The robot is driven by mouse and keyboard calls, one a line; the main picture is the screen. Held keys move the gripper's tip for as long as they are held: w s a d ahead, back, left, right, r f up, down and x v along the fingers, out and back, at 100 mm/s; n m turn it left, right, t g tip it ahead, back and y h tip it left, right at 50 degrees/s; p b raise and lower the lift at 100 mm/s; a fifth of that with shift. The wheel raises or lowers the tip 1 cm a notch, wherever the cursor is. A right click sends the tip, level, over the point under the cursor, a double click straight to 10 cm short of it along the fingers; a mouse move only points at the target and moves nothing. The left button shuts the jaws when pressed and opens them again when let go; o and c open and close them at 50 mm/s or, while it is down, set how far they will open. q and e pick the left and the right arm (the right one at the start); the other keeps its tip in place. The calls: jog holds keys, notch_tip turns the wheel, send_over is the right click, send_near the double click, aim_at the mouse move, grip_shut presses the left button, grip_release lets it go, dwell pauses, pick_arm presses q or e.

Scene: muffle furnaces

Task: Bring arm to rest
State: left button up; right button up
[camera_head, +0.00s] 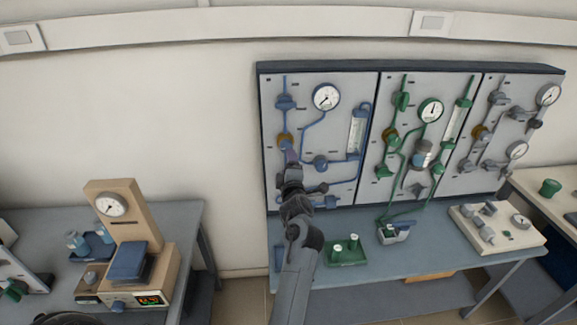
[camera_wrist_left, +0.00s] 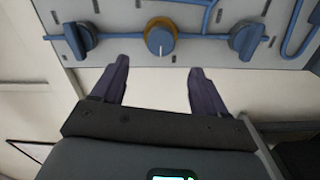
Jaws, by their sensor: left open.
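My left arm reaches up from the bottom of the head view to the blue-piped wall panel (camera_head: 340,110). My left gripper (camera_head: 290,153) is just below an orange-yellow knob (camera_head: 284,139) on that panel. In the left wrist view the left gripper (camera_wrist_left: 159,70) is open, with its two dark fingers apart and nothing between them. The knob (camera_wrist_left: 161,36) is ahead of the fingertips and lies between two blue valve handles (camera_wrist_left: 80,40). The fingers look clear of the knob. My right gripper is not in view.
Panels with green (camera_head: 430,140) and grey (camera_head: 505,125) piping continue to the right. A blue-grey bench (camera_head: 370,275) below bears a green tray (camera_head: 347,257) and a white valve unit (camera_head: 497,228). A beige gauge instrument (camera_head: 125,225) stands on the left bench. Bare wall lies between.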

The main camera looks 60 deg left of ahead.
pick_arm(q)
jog(key=s+f+m, duration=0.5)
jog(key=s+f, duration=0.2)
jog(key=f, duration=0.3)
jog(key=s+d+f+m+h, duration=0.3)
jog(key=d+f+m+h, duration=0.15)
jog(key=d, duration=0.45)
jog(key=s+d+f+m+t+h, duration=0.1)
jog(key=s+d+f+m+h, duration=0.25)
jog(key=d+m, duration=0.4)
jog(key=s+d+f+m+h, duration=0.2)
jog(key=d+f+m+h, duration=0.25)
jog(key=d, duration=0.55)
jog(key=s+d+m+g+h, duration=0.4)
jog(key=s+d+m+g, duration=0.3)
jog(key=s+d, duration=0.45)
notch_tip(320, 180, up, 29)
jog(key=s+m+p, duration=0.1)
jog(key=p, duration=2.8)
jog(key=shift+a+m+t, duration=0.2)
jog(key=shift+m+t, duration=0.15)
jog(key=shift+t, duration=0.05)
